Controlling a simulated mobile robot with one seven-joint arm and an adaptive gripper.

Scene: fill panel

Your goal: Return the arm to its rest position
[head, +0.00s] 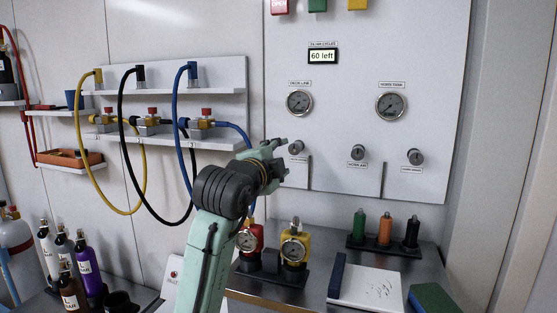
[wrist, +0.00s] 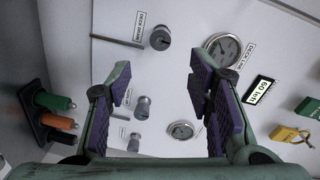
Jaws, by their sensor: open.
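My gripper (head: 275,146) is raised in front of the left edge of the fill panel (head: 425,80), with nothing between its fingers. In the wrist view my gripper (wrist: 165,95) has its two purple-padded fingers wide apart, and the panel shows between and beyond them. My green arm comes up from the bottom of the head view and bends at a dark wrist joint. The fingers appear close to the leftmost panel knob (head: 296,147) in the head view; I cannot tell whether they touch it.
Yellow, black and blue hoses (head: 175,120) hang just left of my arm. Red and yellow gauge-topped units (head: 294,247) stand on the bench below. Green, orange and black cylinders (head: 385,232) stand in a rack at right. A white board (head: 370,288) lies in front.

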